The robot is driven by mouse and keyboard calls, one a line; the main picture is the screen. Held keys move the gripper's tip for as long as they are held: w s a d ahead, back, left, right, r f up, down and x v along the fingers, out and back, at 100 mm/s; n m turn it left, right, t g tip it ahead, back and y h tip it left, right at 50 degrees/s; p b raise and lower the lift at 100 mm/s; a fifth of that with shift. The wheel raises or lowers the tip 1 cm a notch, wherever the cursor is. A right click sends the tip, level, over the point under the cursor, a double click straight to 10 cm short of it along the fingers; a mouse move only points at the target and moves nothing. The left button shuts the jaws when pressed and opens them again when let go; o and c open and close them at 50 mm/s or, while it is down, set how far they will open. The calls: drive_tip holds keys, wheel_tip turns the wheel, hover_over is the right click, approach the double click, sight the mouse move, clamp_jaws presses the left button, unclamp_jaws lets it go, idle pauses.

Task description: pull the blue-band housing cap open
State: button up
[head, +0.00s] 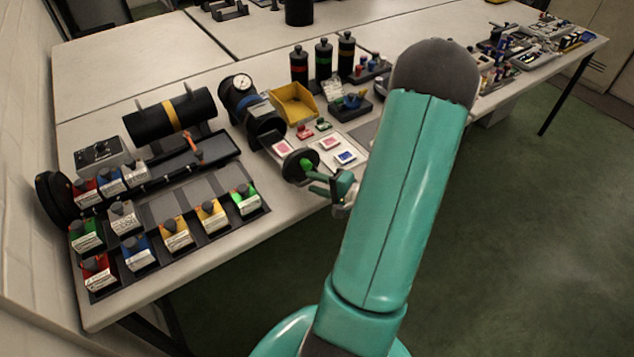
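The blue-band housing (241,98) is a black cylinder with a blue band and a white-faced gauge on top, lying on the table left of centre. A black round cap (292,168) with a green knob (306,165) stands in front of the housing's near end, which looks dark and uncovered. I cannot tell whether a hinge joins the cap to the housing. My gripper (317,181) is just right of the cap, at its green knob. It is small and partly hidden by my arm. I cannot tell whether its fingers touch or grip the knob.
A yellow bin (294,104) and a white card tray (345,142) sit close right of the housing. A yellow-band cylinder (170,115) lies left. Several colour-labelled blocks fill a rack (187,207) at front left. Black bottles (323,60) stand behind. The table's front edge is near my gripper.

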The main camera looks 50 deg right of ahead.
drive_tip(key=v, duration=1.3)
drive_tip(key=shift+s, duration=0.4)
drive_tip(key=w+a+r+n+g+y, duration=0.2)
drive_tip(key=w+a+r+n+g, duration=0.1)
drive_tip(key=a, duration=0.4)
drive_tip(key=w+a+r+n+g+y, duration=0.2)
drive_tip(key=w+a+r+n+g, duration=0.15)
drive_tip(key=a, duration=0.25)
drive_tip(key=w+a+r+n+g+y, duration=0.2)
drive_tip(key=w+a+n+g, duration=0.15)
drive_tip(key=a, duration=0.35)
drive_tip(key=a+r+n+h, duration=0.7)
drive_tip(key=a+r+h, duration=0.1)
drive_tip(key=a+r, duration=0.4)
drive_tip(key=shift+s+a+r+n, duration=0.15)
drive_tip(key=shift+s+a+n, duration=0.15)
drive_tip(key=shift+a, duration=0.55)
